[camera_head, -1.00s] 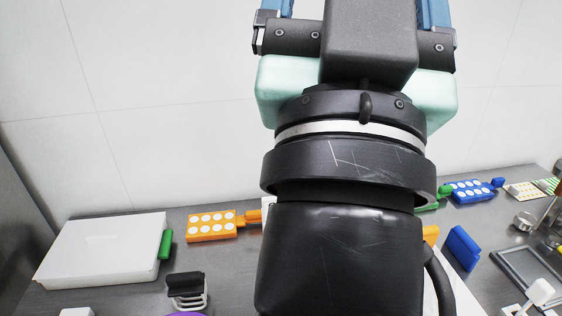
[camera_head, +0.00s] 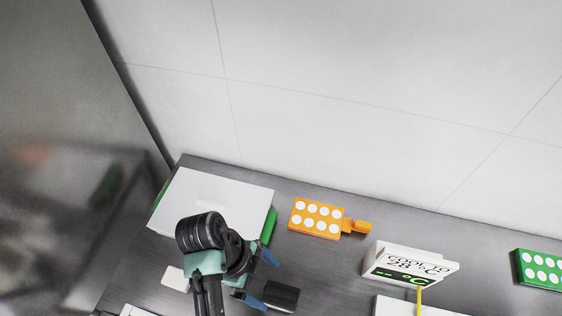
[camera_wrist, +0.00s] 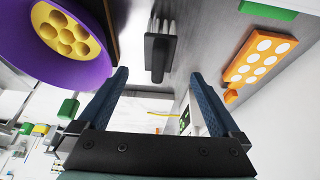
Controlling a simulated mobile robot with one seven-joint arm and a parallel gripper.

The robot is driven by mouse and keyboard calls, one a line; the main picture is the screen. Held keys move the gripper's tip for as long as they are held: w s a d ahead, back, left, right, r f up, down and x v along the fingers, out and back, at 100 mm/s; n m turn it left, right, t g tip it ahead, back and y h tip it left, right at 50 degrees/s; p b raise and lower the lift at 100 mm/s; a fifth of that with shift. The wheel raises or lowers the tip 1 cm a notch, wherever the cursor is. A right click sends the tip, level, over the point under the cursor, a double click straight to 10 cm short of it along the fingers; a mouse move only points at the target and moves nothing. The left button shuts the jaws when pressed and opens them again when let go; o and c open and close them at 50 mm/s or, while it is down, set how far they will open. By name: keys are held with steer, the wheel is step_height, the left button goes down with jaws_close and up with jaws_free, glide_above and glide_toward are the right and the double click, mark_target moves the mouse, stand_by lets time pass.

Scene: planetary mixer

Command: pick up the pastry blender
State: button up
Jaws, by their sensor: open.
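The pastry blender, with a black block handle and pale metal wires, lies on the grey worktop. In the wrist view its handle (camera_wrist: 159,56) is at the upper middle, with the wires pointing to the top edge. My gripper (camera_wrist: 158,77) is open, its two blue fingers apart and nothing between them. The handle appears just beyond the fingertips, roughly centred between them. In the head view my gripper (camera_head: 261,279) is at the lower middle, right beside the black handle (camera_head: 282,294). The wires are not clear there. I cannot tell the exact gap to the handle.
A white box (camera_head: 215,197) is behind my gripper. An orange block with white dots (camera_head: 315,217) and a white display box (camera_head: 410,264) stand to the right. A purple bowl with a yellow dimpled inside (camera_wrist: 68,38) is at the wrist view's upper left.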

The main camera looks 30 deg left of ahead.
mark_target(294, 296)
steer(key=p+x, duration=0.2)
steer(key=x, duration=1)
steer(key=shift+s, duration=0.1)
steer(key=shift+c, duration=0.3)
steer(key=c, duration=1.5)
steer(key=shift+r, duration=0.15)
step_height(294, 296, up, 10)
steer(key=shift+f+b, duration=0.1)
steer(key=shift+b, duration=0.2)
